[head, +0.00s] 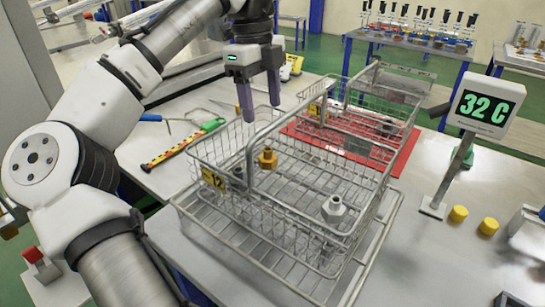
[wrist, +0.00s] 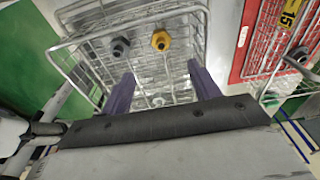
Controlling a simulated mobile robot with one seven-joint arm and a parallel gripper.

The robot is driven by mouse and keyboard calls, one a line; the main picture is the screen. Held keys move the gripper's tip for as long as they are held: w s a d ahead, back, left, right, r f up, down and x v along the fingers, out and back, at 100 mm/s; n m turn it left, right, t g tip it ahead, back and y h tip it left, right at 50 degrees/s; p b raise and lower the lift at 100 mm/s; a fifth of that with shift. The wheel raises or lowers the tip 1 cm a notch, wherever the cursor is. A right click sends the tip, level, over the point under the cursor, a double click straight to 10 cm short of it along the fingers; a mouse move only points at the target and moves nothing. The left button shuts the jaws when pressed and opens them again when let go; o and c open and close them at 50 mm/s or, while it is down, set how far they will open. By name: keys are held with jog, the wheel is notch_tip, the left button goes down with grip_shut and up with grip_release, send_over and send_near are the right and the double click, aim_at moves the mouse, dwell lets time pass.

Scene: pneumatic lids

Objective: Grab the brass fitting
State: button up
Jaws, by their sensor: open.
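The brass fitting (head: 267,158) is a gold-coloured piece inside the near wire basket (head: 330,240), close to its tall handle bar. It also shows in the wrist view (wrist: 161,40), beside a grey fitting (wrist: 120,47). My gripper (head: 258,112) is open and empty, with its purple fingers pointing down above the back of the near basket. In the head view the fingers are above and behind the brass fitting, apart from it. In the wrist view the fitting lies beyond the gap between the fingertips (wrist: 158,80).
A grey fitting (head: 334,208) sits at the basket's right. A second basket (head: 395,105) stands on a red mat (head: 405,150) behind. A display reading 32 C (head: 487,105) and two yellow caps (head: 458,214) are on the right. The handle bar (head: 249,165) rises near the brass fitting.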

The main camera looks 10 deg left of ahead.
aim_at(268, 149)
jog(key=f, duration=0.4)
jog(key=f+b, duration=0.1)
jog(key=f, duration=0.1)
jog(key=shift+s+d+f, duration=0.15)
jog(key=shift+d+f, duration=0.05)
jog(key=shift+d, duration=0.15)
jog(key=shift+d+f, duration=0.2)
jog(key=shift+f, duration=2.35)
jog(key=c, duration=1.2)
